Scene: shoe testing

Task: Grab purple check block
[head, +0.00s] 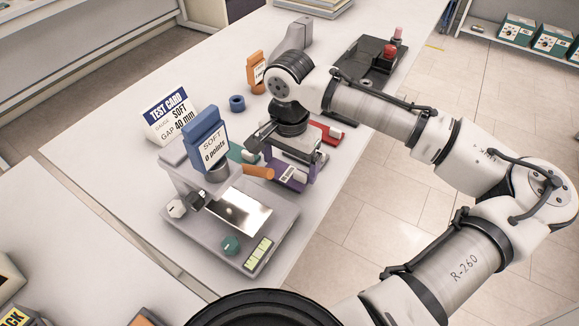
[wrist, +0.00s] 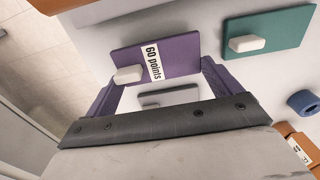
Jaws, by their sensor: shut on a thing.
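The purple check block (head: 284,181) is a flat plate with a white knob and a label, under my gripper at the right side of the table. In the wrist view the purple check block (wrist: 178,54) shows its label, "60 points". My gripper (wrist: 160,76) has a purple finger at either side of the block's near edge and is shut on it. In the head view my gripper (head: 288,160) points down and partly hides the block. I cannot tell whether the block is clear of the table.
A teal block (wrist: 268,33) and a red block (head: 326,130) lie nearby, and a grey block (wrist: 168,97) shows between my fingers. The test machine (head: 268,222) stands close in front. A blue ring (head: 237,103) lies behind.

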